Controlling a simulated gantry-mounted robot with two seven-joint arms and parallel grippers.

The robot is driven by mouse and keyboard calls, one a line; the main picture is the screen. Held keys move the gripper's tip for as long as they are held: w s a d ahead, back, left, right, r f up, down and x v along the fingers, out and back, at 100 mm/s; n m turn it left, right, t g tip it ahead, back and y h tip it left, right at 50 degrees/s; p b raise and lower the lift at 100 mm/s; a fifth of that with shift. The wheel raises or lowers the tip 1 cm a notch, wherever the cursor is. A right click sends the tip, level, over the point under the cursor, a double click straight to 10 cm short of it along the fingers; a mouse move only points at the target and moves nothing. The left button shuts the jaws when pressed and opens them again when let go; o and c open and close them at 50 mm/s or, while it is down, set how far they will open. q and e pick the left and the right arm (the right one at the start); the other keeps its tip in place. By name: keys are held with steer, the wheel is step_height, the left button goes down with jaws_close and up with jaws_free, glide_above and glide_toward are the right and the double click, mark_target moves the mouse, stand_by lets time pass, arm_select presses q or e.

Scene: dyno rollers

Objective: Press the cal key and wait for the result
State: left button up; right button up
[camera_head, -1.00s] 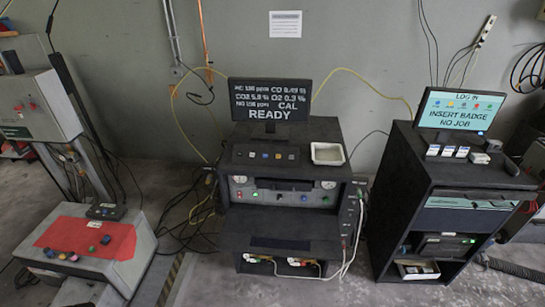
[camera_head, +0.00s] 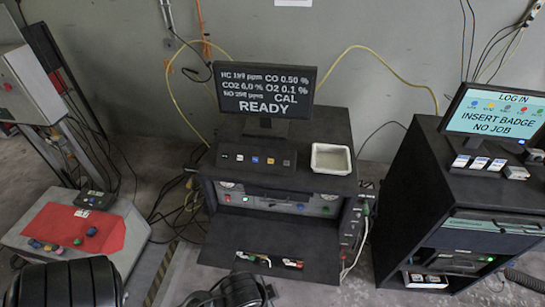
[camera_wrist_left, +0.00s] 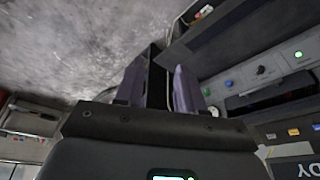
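The analyser monitor (camera_head: 264,92) reads "CAL READY" under several gas readings. Below it, a black key panel (camera_head: 256,169) carries a row of small coloured keys; I cannot read which one is cal. Part of the key row (camera_wrist_left: 293,132) shows at the lower right of the wrist view, with the monitor's edge (camera_wrist_left: 305,168) below it. My left gripper (camera_wrist_left: 160,80) is open and empty, its two fingers apart, with the floor and part of the cabinet beyond it. It touches no key. Dark parts of my arm show at the bottom of the head view. My right gripper is out of view.
A white tray (camera_head: 331,158) sits right of the keys. The analyser front (camera_head: 277,202) has lit buttons, with a black shelf (camera_head: 270,238) below. A login monitor (camera_head: 498,114) tops the right cabinet. A red-topped bench (camera_head: 80,230) stands left. Cables hang behind the analyser.

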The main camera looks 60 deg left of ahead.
arm_select(q)
steer(key=shift+s+d+f, duration=0.15)
steer(key=shift+s+d, duration=0.25)
steer(key=shift+c, duration=0.4)
